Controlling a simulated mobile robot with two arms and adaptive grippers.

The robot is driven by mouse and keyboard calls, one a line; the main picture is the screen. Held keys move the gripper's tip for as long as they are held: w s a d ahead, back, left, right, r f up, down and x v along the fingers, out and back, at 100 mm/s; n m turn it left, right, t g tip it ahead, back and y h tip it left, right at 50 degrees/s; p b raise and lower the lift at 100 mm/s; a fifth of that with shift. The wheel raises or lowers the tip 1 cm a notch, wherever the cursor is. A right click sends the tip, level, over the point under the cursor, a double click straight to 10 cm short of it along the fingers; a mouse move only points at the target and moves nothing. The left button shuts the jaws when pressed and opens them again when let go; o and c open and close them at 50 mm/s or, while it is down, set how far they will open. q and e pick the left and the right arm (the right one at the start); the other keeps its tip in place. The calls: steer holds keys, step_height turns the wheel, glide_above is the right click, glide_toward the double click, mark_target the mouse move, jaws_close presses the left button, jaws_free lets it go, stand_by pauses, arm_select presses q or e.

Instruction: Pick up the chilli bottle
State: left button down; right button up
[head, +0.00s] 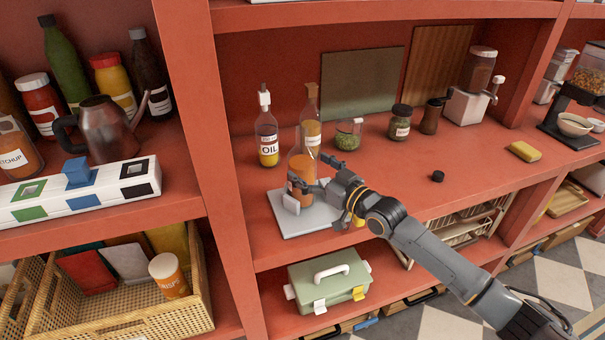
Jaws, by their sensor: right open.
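A tall clear bottle with orange-red contents (302,167) stands upright on a light grey board (288,228) on the middle shelf; I take it for the chilli bottle, but I cannot read a label. My right gripper (307,186) is open at this bottle, coming from the right. Its fingers are at the bottle's lower half, and I cannot tell whether they touch it. Part of the bottle's lower right side is hidden by the gripper. My left gripper is not in view.
An oil bottle (267,136) stands behind to the left, and another tall bottle (312,119) stands just behind. A green-filled jar (348,135) and a dark-lidded jar (400,122) stand further right. A small black cap (438,176) lies on the clear right part of the shelf.

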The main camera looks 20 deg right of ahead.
steer(key=x, duration=0.3)
steer(key=shift+s, duration=0.1)
steer(key=shift+c, duration=0.9)
steer(key=c, duration=1.8)
steer(key=shift+o, duration=0.2)
steer(key=shift+r, duration=0.15)
